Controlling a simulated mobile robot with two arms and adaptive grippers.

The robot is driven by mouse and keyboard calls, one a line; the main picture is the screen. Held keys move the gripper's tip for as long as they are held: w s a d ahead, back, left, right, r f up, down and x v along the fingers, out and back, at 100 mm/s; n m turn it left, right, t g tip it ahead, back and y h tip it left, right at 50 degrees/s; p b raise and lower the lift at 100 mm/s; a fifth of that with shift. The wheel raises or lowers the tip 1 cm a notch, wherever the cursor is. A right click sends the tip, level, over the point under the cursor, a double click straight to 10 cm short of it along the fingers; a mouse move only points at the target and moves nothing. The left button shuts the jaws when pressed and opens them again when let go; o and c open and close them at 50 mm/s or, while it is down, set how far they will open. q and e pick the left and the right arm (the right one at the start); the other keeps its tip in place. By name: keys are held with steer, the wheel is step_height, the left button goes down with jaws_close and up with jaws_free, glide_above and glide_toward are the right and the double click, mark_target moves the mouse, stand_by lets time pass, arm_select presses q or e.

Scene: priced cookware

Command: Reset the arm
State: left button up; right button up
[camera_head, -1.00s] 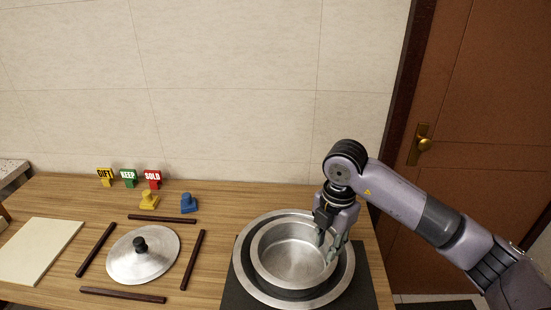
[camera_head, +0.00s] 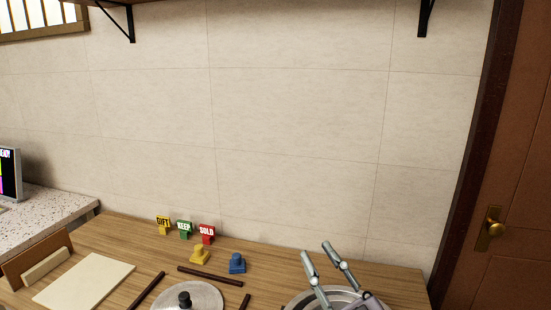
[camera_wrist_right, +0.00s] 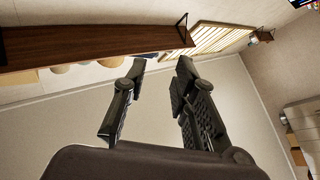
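My right gripper (camera_head: 316,251) shows at the bottom right of the head view, its fingers pointing up in front of the metal pot (camera_head: 292,300). The fingers stand apart with nothing between them. In the right wrist view the gripper (camera_wrist_right: 161,62) is also open and empty, with wall and a wooden shelf (camera_wrist_right: 90,43) beyond it. Only part of the pot's rim shows; the rest is cut off or hidden by the gripper. My left gripper is not in view.
The wooden table (camera_head: 130,240) holds a metal lid (camera_head: 205,297), dark sticks (camera_head: 210,275), a yellow block (camera_head: 199,255), a blue block (camera_head: 237,263) and GIFT (camera_head: 163,224), KEEP (camera_head: 184,228) and SOLD (camera_head: 207,232) signs. A pale board (camera_head: 85,280) lies left. A door (camera_head: 515,200) stands right.

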steer(key=s+d+f+m+g+h, duration=0.25)
steer(key=d+f+m+h, duration=0.3)
steer(key=f, duration=0.45)
steer(key=s+d+f+m+g+h, duration=0.2)
steer(key=d+f+m+g+h, duration=0.2)
steer(key=d+f+h, duration=0.45)
steer(key=s+a+f+g+y, duration=0.1)
steer(key=s+f+g+y, duration=0.2)
steer(key=s+f+g, duration=1.05)
steer(key=s+f+n+t, duration=0.1)
steer(key=s+f, duration=0.3)
steer(key=f, duration=1)
steer(key=s+f+t, duration=0.1)
steer(key=s+f, duration=0.2)
steer(key=f, duration=1)
steer(key=s+d+f+g, duration=0.1)
steer(key=s+d+f, duration=0.1)
steer(key=s+f, duration=1.5)
steer(key=shift+d+f+h, duration=0.15)
steer(key=shift+d+h, duration=0.1)
steer(key=shift+h, duration=0.05)
